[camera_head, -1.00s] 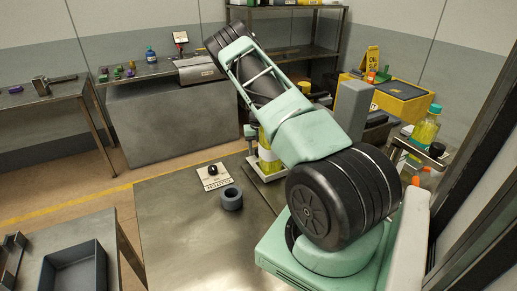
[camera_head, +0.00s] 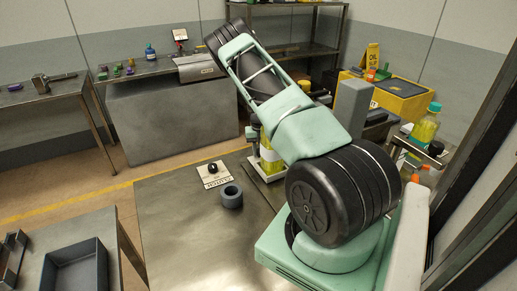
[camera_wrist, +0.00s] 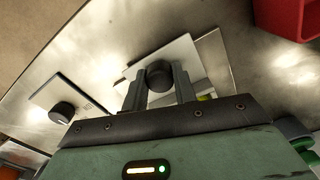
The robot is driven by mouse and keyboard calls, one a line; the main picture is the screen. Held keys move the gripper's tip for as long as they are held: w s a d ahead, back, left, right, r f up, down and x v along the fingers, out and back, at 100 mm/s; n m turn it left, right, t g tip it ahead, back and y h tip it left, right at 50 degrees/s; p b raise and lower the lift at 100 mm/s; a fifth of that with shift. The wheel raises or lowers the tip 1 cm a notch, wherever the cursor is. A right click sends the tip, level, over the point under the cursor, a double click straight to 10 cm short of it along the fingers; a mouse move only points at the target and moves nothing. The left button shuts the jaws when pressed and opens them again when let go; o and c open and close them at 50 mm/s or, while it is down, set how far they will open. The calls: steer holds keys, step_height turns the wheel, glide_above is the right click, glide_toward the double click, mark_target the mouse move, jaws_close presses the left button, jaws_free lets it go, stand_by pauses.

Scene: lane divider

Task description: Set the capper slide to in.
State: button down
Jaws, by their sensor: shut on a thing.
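In the wrist view my gripper (camera_wrist: 159,80) is shut on a round black knob (camera_wrist: 158,71), with one finger on each side of it. The knob stands by a pale plate (camera_wrist: 188,50) on the metal bench; I take it to be the capper slide's knob, but no label is readable there. The slide's position cannot be read. Part of a pale stand with a yellow bottle (camera_head: 270,158) shows behind the arm.
A second dark knob (camera_wrist: 62,112) shows at left in the wrist view. A red bin (camera_wrist: 285,15) is at its upper right. The bench's front left is clear.

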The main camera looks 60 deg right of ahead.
mark_target(278, 172)
steer(key=s+a, duration=0.2)
steer(key=s, duration=0.2)
steer(key=s+a, duration=0.2)
steer(key=s, duration=0.2)
steer(key=s+a+b, duration=0.1)
steer(key=s+a, duration=0.1)
steer(key=s, duration=0.2)
steer(key=shift+s+a, duration=0.15)
steer(key=shift+a, duration=0.2)
steer(key=c, duration=1.1)
jaws_free()
steer(key=shift+s, duration=0.15)
steer(key=shift+r, duration=0.15)
steer(key=shift+r, duration=0.4)
step_height(278, 172, up, 16)
steer(key=shift+r, duration=0.2)
